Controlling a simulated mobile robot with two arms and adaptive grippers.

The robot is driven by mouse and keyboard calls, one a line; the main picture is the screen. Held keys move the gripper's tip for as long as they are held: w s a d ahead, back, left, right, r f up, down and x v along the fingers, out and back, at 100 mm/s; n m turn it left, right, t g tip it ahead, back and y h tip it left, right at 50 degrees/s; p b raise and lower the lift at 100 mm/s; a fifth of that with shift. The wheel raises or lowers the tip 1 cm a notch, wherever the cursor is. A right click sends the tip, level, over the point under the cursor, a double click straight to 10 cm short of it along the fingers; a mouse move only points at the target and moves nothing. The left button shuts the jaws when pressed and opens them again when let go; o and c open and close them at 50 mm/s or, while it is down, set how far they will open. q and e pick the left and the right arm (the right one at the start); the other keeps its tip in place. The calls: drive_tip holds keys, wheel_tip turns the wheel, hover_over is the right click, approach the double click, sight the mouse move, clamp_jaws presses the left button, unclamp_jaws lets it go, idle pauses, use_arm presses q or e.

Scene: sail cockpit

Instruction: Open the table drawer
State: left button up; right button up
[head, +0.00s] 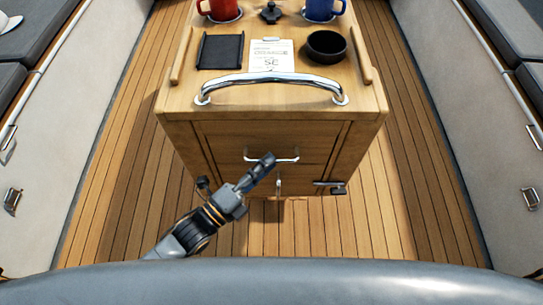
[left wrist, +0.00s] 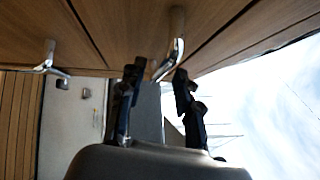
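The wooden table's closed drawer front (head: 225,144) carries a chrome bar handle (head: 285,160). My left gripper (head: 268,160) is at this handle in the head view and covers part of it. In the left wrist view, the gripper's two dark fingers (left wrist: 157,80) are apart. The drawer handle (left wrist: 177,48) shows between and just beyond their tips in that picture. I cannot tell whether a finger touches it. My right gripper is in neither view.
A second, smaller handle (head: 278,187) sits below, with a dark-ended latch (head: 330,184) to its right. A chrome grab rail (head: 270,79) curves over the table's near edge. Red (head: 224,9) and blue (head: 319,9) mugs and a black bowl (head: 326,46) stand on top. Plank floor is clear on both sides.

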use_arm(q)
drive_tip(key=shift+x, duration=1.25)
clamp_jaws()
